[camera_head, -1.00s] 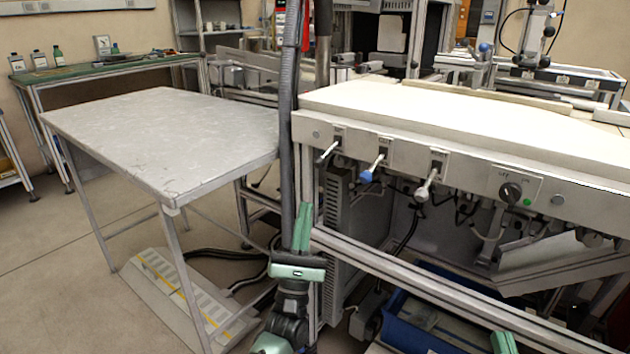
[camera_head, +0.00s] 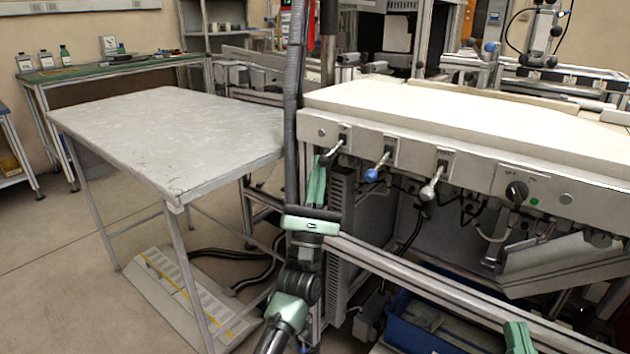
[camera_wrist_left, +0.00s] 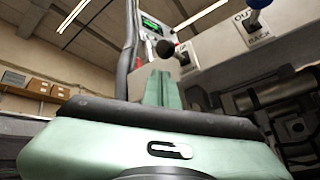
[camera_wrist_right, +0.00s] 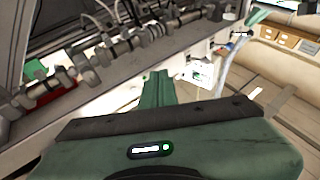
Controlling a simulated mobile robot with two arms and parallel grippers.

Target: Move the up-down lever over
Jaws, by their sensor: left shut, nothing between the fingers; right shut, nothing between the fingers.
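Three levers stick out of the front panel of the cream-topped bench. The left lever (camera_head: 337,147) is partly screened by my left gripper (camera_head: 318,160), whose closed green fingers point up just below and beside it. In the left wrist view its dark round knob (camera_wrist_left: 165,48) shows just above the fingertips, and I cannot tell whether they touch. A blue-knobbed lever (camera_head: 373,174) labelled OUT/BACK is in the middle, and a grey-knobbed lever (camera_head: 429,192) is to the right. I cannot read which is marked up-down. My right gripper (camera_head: 517,335) is shut and empty, low at the lower right.
A black rotary switch (camera_head: 516,192) sits right of the levers. A bare grey table (camera_head: 170,135) stands to the left. A metal rail (camera_head: 430,283) crosses below the panel, above a blue crate (camera_head: 400,325). A thick grey hose hangs left of the bench.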

